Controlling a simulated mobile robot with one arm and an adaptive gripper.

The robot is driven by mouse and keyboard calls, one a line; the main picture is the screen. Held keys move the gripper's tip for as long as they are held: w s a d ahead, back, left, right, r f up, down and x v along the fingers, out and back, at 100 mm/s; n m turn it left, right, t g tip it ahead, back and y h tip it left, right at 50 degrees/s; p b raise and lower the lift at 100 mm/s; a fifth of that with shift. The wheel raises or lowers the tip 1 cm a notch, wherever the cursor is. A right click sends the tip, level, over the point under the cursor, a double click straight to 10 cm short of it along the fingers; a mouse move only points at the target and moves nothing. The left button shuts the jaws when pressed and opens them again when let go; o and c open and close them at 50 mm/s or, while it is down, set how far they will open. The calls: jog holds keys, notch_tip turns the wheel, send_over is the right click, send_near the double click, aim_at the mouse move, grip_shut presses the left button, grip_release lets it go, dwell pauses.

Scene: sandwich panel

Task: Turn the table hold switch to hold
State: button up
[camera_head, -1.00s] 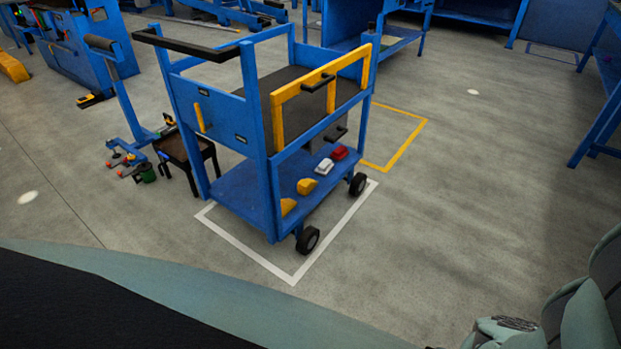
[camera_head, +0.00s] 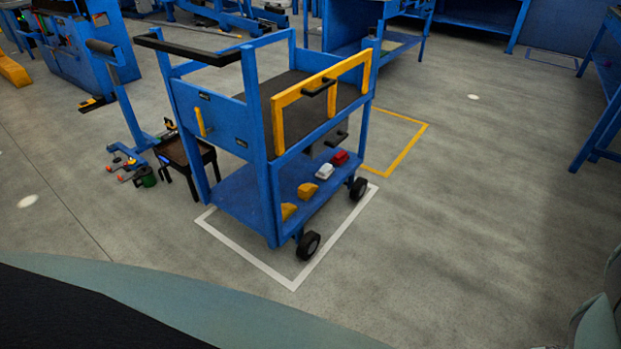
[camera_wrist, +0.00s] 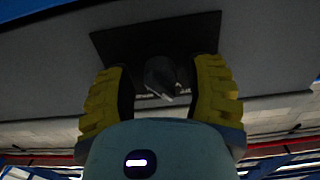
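In the wrist view, a dark round switch knob (camera_wrist: 162,74) with a pale pointer mark sits on a black plate (camera_wrist: 120,42) on a grey panel. I take it to be the table hold switch; its lettering cannot be read. My gripper (camera_wrist: 159,68) has two yellow ribbed fingers, one on each side of the knob. The fingers are apart, with a visible gap between each finger and the knob. The switch and the gripper do not show in the head view.
In the head view, a blue trolley (camera_head: 240,190) with a yellow frame stands in a white floor outline. A small dark stand (camera_head: 180,152) and a blue roller stand (camera_head: 128,112) are left of it. Open floor (camera_head: 450,220) lies to the right.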

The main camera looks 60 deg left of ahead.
grip_shut()
jog(key=shift+m, duration=0.3)
jog(key=m+b, duration=0.2)
jog(key=m, duration=0.1)
jog(key=shift+f+m, duration=0.1)
jog(key=shift+m, duration=0.2)
jog(key=m+b, duration=0.2)
jog(key=m, duration=0.1)
jog(key=shift+w+a+f+m+b, duration=0.1)
jog(key=shift+m+b, duration=0.2)
jog(key=m+b, duration=0.3)
jog(key=m, duration=0.3)
jog(key=shift+b, duration=0.35)
jog(key=shift+o, duration=1.1)
grip_release()
jog(key=shift+r, duration=0.2)
